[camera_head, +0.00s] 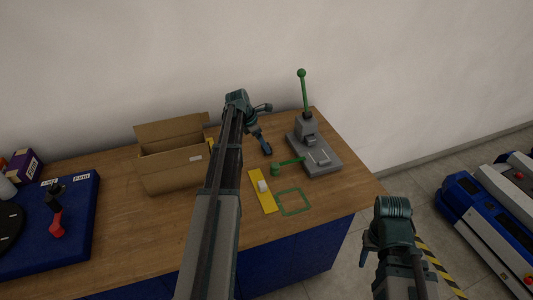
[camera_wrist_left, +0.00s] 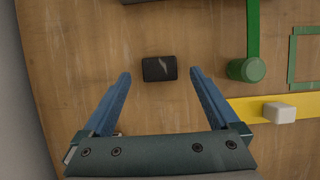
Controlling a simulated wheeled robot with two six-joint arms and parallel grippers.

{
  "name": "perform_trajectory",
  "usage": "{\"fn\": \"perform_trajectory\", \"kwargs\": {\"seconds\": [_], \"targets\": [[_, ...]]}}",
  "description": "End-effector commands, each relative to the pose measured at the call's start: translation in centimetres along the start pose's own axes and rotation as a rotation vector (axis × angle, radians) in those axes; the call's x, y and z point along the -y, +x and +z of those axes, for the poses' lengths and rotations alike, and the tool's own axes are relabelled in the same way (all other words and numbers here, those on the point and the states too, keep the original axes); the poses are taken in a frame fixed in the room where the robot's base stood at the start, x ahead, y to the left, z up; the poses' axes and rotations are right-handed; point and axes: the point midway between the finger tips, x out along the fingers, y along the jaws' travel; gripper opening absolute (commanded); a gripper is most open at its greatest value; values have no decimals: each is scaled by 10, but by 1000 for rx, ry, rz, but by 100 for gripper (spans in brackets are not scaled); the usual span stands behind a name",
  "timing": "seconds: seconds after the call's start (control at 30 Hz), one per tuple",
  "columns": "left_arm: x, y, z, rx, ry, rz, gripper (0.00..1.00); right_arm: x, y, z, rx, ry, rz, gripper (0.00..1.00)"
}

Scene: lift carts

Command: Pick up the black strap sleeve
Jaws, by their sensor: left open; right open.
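The black strap sleeve (camera_wrist_left: 159,68) is a small dark block with a pale mark on top, lying on the wooden table in the left wrist view. My left gripper (camera_wrist_left: 160,76) is open and empty; its two blue fingers reach down toward the sleeve, one tip on each side, with gaps and no visible contact. In the head view my left gripper (camera_head: 262,142) hangs over the table left of the grey fixture, and I cannot clearly separate the sleeve from its fingers. My right gripper (camera_head: 367,249) is open, out past the table's right edge, its fingers small and partly hidden.
A grey fixture (camera_head: 321,158) with a green lever stands right of the sleeve. Near it are a green handle (camera_head: 289,164), a yellow strip (camera_head: 265,200) with a white block, and a green outlined square (camera_head: 293,203). An open cardboard box (camera_head: 172,172) stands to the left.

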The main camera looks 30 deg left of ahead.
Motion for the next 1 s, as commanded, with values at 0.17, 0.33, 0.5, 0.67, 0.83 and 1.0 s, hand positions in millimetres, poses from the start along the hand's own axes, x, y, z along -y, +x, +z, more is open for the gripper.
{"fn": "perform_trajectory", "kwargs": {"seconds": [0.17,0.33,0.5,0.67,0.83,1.0], "targets": [[-1,27,-1,0,2,0,95,2,25,-2,0,0,0,50],[0,28,0,0,1,0,95,2,25,-2,0,0,0,50],[0,27,0,0,1,0,86,2,24,-1,0,0,0,50],[0,27,0,0,1,0,57,2,24,-1,0,0,0,50],[0,27,0,0,1,0,27,2,24,-1,0,0,0,50],[0,27,0,0,1,0,5,2,24,-1,0,0,0,50]]}}
